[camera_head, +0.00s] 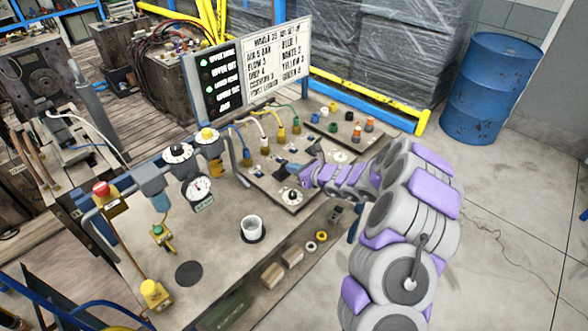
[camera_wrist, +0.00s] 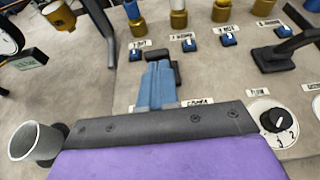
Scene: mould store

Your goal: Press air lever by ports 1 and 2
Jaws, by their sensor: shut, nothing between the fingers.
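My gripper (camera_head: 293,169) reaches in from the right over the sloped control panel. In the wrist view its blue fingers (camera_wrist: 157,84) are shut together with nothing between them. A black lever (camera_wrist: 163,54) shows just behind the fingertips, partly hidden by them; I cannot tell whether they touch. Small blue tags 1 (camera_wrist: 137,52) and 2 (camera_wrist: 189,45) stand beyond it, below brass port fittings (camera_wrist: 136,22). A second black lever (camera_wrist: 275,58) stands to the right. The label near my fingers is mostly hidden.
A white cup (camera_head: 251,228) stands left of the panel front. A black-and-white dial (camera_wrist: 272,121) lies right of my gripper. Hoses and fittings run behind, below a sign board (camera_head: 262,62). A gauge (camera_head: 197,190) and red stop button (camera_head: 101,188) are at left.

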